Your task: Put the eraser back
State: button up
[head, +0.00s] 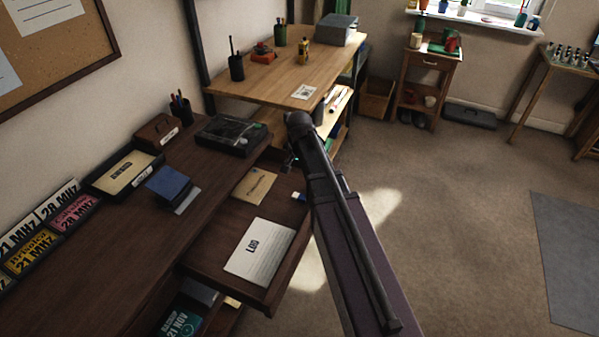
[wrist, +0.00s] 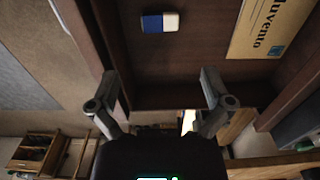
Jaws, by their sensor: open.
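The blue-and-white eraser (head: 299,197) lies in the open drawer (head: 213,268), near its right side. In the wrist view the eraser (wrist: 160,22) rests flat on the dark drawer bottom, beyond my fingertips and apart from them. My gripper (wrist: 160,88) is open and empty, with its fingers spread above the drawer's edge. In the head view my arm hides most of the gripper (head: 291,162), which is near the drawer's back right.
The drawer also holds a brown envelope (head: 255,186) and a white pad marked LOG (head: 260,250). Open carpet lies to the right.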

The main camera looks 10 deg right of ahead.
jog(key=shift+r, duration=0.45)
dwell(0.5)
jog(key=s+n, duration=0.2)
jog(key=s, duration=0.3)
jog(key=s+n, duration=0.2)
jog(key=s, duration=0.3)
jog(key=s+n, duration=0.3)
jog(key=s, duration=0.3)
